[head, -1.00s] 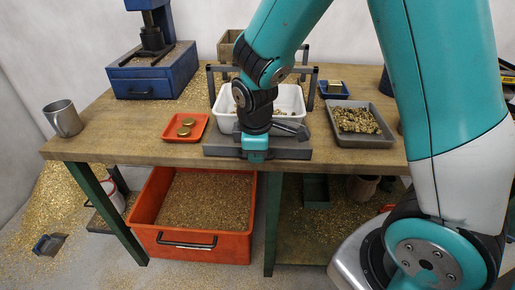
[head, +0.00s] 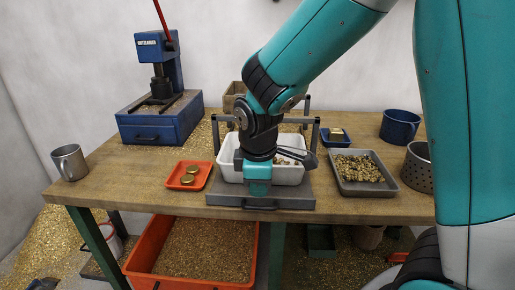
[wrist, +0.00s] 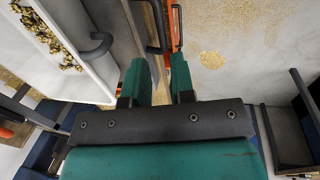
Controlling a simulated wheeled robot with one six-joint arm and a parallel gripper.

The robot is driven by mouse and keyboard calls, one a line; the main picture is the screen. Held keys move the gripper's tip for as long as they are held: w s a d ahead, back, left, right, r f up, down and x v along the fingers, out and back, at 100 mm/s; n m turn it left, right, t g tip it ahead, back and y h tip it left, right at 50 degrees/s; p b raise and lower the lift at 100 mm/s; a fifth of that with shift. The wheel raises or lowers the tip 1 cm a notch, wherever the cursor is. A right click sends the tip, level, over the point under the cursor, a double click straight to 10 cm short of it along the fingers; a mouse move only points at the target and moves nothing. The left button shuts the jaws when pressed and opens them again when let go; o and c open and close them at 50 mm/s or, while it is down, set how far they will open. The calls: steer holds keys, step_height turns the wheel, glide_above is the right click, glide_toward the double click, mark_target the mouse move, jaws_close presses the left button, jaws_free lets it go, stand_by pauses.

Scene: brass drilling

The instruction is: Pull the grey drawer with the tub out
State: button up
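The grey drawer (head: 300,200) is a low tray at the table's front edge with a dark handle on its front. The white tub (head: 230,174), holding some brass bits, stands in it. The tub also shows at upper left in the wrist view (wrist: 75,22). My gripper (head: 257,186) points down over the drawer's front, close to the handle; the arm hides part of the tub. In the wrist view my gripper's two teal fingers (wrist: 159,62) are apart, with a dark handle (wrist: 156,25) just beyond them. I cannot tell whether they touch it.
A red dish (head: 174,183) with brass discs lies left of the drawer, and a grey tray (head: 345,184) of shavings lies right. An orange crate (head: 150,255) is below the table. A blue press (head: 160,125) and a metal mug (head: 70,163) stand at the left.

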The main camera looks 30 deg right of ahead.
step_height(320, 180, up, 10)
steer(key=s+a, duration=0.1)
steer(key=shift+s+r+p, duration=0.2)
steer(key=shift+s+p, duration=0.05)
steer(key=shift+p, duration=0.15)
steer(key=s+a+r+m+y+p, duration=0.1)
steer(key=s+a, duration=0.3)
steer(key=s, duration=0.4)
steer(key=s+a+r+m+g+y+p, duration=0.1)
steer(key=s+a+m+y, duration=0.2)
steer(key=s, duration=0.5)
steer(key=shift+s+a+g+y+p, duration=0.35)
steer(key=shift+a+y, duration=0.25)
steer(key=shift+a, duration=0.4)
steer(key=shift+w+d, duration=0.1)
steer(key=shift+w, duration=0.1)
